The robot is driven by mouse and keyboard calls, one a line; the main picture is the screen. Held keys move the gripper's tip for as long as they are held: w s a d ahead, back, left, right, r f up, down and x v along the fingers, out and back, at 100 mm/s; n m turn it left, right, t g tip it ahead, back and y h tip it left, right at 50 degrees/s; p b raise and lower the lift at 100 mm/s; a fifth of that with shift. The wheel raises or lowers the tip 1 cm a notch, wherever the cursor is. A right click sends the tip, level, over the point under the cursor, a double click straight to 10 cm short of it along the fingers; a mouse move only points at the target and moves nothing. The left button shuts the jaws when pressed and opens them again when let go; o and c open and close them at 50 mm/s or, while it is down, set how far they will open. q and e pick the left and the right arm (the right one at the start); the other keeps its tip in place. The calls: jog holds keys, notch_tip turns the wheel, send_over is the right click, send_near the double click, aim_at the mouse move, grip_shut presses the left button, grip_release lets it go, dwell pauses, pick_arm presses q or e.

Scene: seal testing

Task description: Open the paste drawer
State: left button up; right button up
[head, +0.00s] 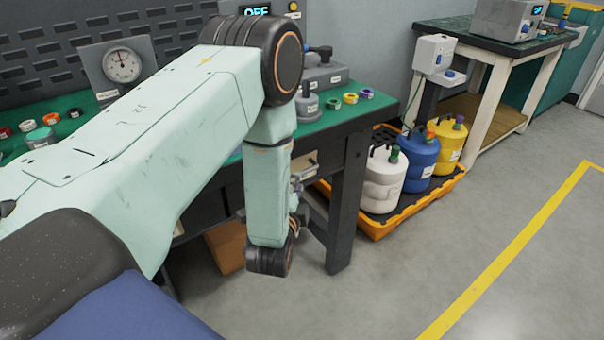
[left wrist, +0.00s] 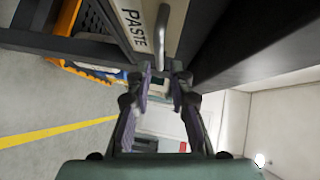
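The paste drawer (left wrist: 176,28) has a pale front with the label "PASTE" (left wrist: 133,27) and a grey bar handle (left wrist: 160,38). In the head view, part of a pale drawer front (head: 303,164) shows under the green-topped bench, partly behind my left arm. My left gripper (left wrist: 163,76) is open, with its two fingertips apart at the near end of the handle. I cannot tell whether either finger touches it. In the head view the left gripper (head: 297,192) is mostly hidden behind my wrist. My right gripper is not in view.
The bench's dark leg (head: 346,205) stands right of my left wrist. An orange spill tray (head: 377,227) with white, blue and yellow jugs is beyond it. A cardboard box (head: 226,247) is under the bench. The floor to the right is clear.

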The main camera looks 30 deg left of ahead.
pick_arm(q)
jog(key=shift+b+x, duration=0.85)
jog(key=shift+x, duration=2.3)
jog(key=shift+d, duration=0.1)
grip_shut()
